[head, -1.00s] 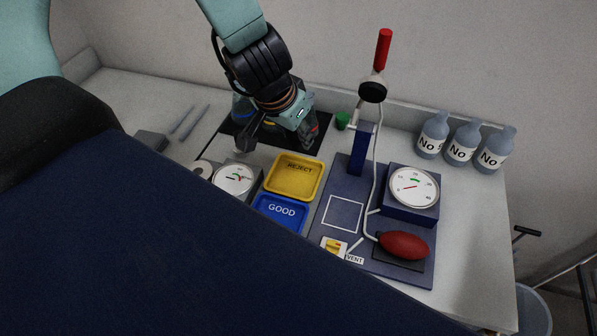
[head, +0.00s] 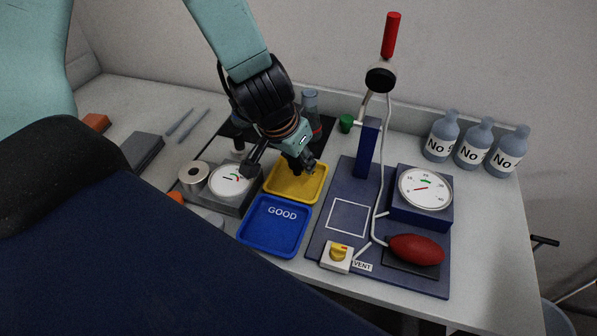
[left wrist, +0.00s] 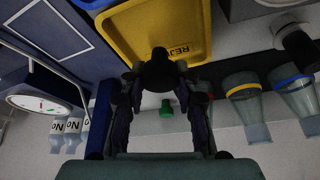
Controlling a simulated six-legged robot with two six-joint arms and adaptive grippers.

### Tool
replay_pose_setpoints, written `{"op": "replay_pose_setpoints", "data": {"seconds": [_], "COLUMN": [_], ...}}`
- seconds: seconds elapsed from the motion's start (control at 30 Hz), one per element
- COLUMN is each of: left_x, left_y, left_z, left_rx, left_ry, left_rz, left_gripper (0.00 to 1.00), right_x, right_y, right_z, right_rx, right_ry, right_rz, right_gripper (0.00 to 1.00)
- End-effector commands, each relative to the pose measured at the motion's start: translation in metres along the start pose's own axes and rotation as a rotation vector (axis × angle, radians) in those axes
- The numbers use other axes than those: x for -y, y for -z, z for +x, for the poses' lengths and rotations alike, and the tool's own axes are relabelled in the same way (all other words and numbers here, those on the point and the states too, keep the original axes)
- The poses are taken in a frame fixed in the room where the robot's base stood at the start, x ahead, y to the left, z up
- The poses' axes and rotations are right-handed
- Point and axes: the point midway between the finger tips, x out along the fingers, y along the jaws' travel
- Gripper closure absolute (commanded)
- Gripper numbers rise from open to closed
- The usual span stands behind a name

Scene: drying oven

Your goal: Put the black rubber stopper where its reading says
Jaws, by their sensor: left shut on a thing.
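My left gripper (head: 288,168) is over the yellow REJECT tray (head: 311,191) in the head view, covering much of the tray. In the left wrist view its two fingers (left wrist: 160,88) are shut on the black rubber stopper (left wrist: 160,69), which is in front of the yellow tray (left wrist: 115,30). I cannot tell how far above the tray the stopper is. The blue GOOD tray (head: 272,232) is empty, in front of the yellow one. A round dial on a grey device (head: 231,181) stands left of the trays. My right gripper is not in view.
A blue board (head: 325,225) with a second gauge (head: 425,189), a red bulb (head: 415,250) and a post stands right of the trays. Flasks with coloured bands (left wrist: 243,92) stand on the black mat behind. Labelled bottles (head: 440,136) stand at the back right.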

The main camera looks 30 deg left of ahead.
Motion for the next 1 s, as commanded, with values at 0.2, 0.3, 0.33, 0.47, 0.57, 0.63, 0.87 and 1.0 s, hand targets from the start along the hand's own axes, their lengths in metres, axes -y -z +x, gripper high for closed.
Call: {"op": "replay_pose_setpoints", "data": {"seconds": [0.2, 0.3, 0.33, 0.47, 0.57, 0.63, 0.87, 1.0], "left_x": [0.0, 0.0, 0.0, 0.0, 0.0, 0.0, 0.0, 0.0], "left_y": [-0.011, -0.012, -0.011, -0.011, -0.011, -0.012, -0.012, -0.012], "left_z": [0.026, 0.028, 0.028, 0.026, 0.027, 0.029, 0.029, 0.029], "left_rx": [0.002, 0.001, 0.001, 0.001, 0.001, 0.001, 0.001, 0.001], "left_ry": [0.0, 0.0, 0.0, 0.0, 0.0, 0.0, 0.0, 0.0], "left_rz": [-0.001, 0.0, 0.0, 0.0, 0.0, -0.001, -0.001, -0.001], "left_gripper": [0.94, 0.94, 0.94, 0.94, 0.94, 0.94, 0.55, 0.46], "right_x": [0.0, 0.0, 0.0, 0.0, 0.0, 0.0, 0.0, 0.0], "right_y": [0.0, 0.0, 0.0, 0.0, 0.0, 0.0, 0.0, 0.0], "right_z": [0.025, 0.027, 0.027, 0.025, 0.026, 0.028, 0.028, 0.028], "right_rx": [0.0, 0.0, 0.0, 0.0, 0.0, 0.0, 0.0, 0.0], "right_ry": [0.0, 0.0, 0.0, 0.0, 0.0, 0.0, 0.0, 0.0], "right_rz": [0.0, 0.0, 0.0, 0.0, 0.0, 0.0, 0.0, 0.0], "right_gripper": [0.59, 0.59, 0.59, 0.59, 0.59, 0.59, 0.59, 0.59]}}
